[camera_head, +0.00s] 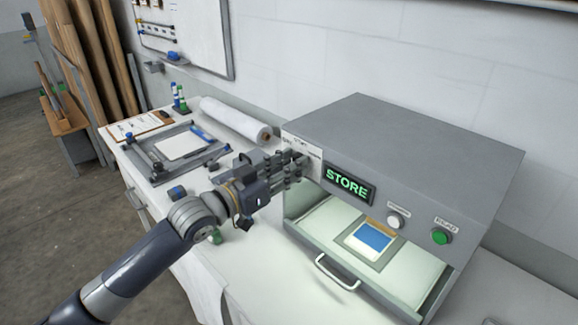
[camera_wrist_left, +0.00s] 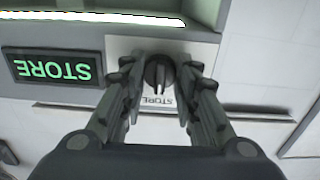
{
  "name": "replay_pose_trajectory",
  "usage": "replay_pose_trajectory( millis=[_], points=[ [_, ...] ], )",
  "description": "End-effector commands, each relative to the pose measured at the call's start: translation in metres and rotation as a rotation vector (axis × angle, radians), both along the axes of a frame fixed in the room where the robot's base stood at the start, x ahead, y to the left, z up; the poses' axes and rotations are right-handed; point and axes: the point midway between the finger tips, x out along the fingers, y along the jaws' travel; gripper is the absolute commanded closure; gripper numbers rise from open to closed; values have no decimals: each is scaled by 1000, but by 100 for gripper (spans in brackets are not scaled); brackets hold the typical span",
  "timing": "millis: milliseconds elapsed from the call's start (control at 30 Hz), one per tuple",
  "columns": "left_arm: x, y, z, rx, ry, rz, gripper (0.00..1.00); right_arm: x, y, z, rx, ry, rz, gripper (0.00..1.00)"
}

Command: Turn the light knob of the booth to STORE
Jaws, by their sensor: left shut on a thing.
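The grey booth (camera_head: 400,130) stands on the white bench at the right in the head view. Its display (camera_head: 347,184) reads STORE in green letters, and the display also shows upside down in the left wrist view (camera_wrist_left: 52,68). My left gripper (camera_head: 298,170) is at the booth's front left corner, just left of the display. In the left wrist view its fingers (camera_wrist_left: 160,80) are closed around the dark round light knob (camera_wrist_left: 159,72), which sits on a white label plate (camera_wrist_left: 152,103) with STORE printed on it. In the head view the gripper hides the knob. My right gripper is not in view.
Below the display is a lit opening with a drawer handle (camera_head: 337,273) and a blue sample (camera_head: 371,237). A white knob (camera_head: 396,220) and a green button (camera_head: 440,236) are on the right. A paper roll (camera_head: 236,121) and a frame (camera_head: 178,150) lie behind my arm.

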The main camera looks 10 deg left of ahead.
Motion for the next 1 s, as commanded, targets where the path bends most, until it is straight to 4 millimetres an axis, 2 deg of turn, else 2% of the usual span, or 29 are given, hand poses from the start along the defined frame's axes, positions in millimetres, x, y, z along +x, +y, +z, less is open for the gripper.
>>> replay_pose_trajectory(
  millis=[500, 533, 600, 1000],
  points=[
    [0, 0, -1, 14, -7, 0, 95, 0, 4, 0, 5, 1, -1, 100],
    [0, 0, -1, 14, -7, 0, 64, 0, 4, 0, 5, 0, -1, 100],
    [0, 0, -1, 14, -7, 0, 49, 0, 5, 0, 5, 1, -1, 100],
    [-3, 3, -1, 14, -8, 1, 49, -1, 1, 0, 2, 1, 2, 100]
  ],
)
